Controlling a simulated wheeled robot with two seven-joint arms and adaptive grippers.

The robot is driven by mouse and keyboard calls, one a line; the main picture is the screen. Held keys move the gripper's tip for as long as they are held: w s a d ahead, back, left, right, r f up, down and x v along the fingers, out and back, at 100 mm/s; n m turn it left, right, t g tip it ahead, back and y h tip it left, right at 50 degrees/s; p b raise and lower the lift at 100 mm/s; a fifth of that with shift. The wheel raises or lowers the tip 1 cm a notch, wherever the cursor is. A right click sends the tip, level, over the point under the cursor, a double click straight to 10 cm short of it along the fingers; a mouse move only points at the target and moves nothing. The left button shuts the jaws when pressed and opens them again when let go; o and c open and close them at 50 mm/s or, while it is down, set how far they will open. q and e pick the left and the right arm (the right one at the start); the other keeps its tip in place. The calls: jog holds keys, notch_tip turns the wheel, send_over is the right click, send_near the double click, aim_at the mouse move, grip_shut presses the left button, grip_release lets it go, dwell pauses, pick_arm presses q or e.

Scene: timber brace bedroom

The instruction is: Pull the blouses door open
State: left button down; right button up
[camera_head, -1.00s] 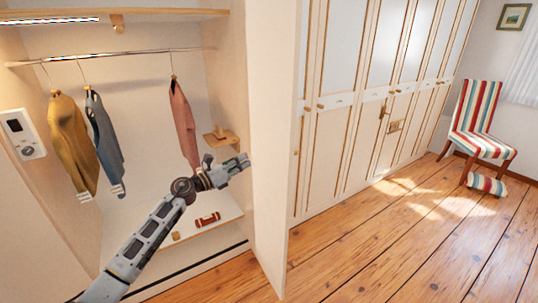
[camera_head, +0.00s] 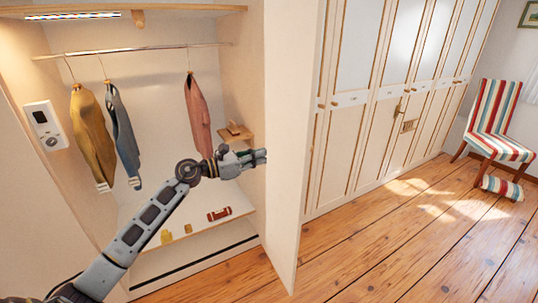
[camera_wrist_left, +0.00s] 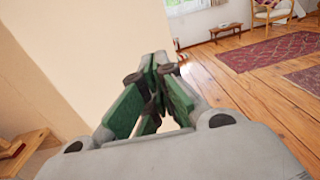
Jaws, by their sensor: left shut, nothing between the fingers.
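The blouses door seems to be the tall pale panel (camera_head: 283,130) standing out from the open closet; any label on it is not visible. My left gripper (camera_head: 264,156) is shut and empty, its fingertips at the panel's inner face in the head view. In the left wrist view the shut green fingers (camera_wrist_left: 158,84) overlap the edge of the pale panel (camera_wrist_left: 95,40); I cannot tell whether they touch it. The open closet shows a yellow garment (camera_head: 92,135), a blue-grey one (camera_head: 123,140) and a pink one (camera_head: 198,115) on a rail. My right gripper is not in view.
More closed closet doors (camera_head: 365,120) run to the right. A small wooden shelf (camera_head: 235,134) is inside the closet, and a low shelf (camera_head: 200,226) holds a red item. A striped chair (camera_head: 495,125) stands far right. The plank floor (camera_head: 400,240) between is clear.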

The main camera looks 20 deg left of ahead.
pick_arm(q)
jog(key=x, duration=0.2)
jog(key=p, duration=0.3)
send_near(301, 146)
jog(key=x, duration=0.5)
jog(key=shift+w+d, duration=0.7)
jog(key=shift+w, duration=0.05)
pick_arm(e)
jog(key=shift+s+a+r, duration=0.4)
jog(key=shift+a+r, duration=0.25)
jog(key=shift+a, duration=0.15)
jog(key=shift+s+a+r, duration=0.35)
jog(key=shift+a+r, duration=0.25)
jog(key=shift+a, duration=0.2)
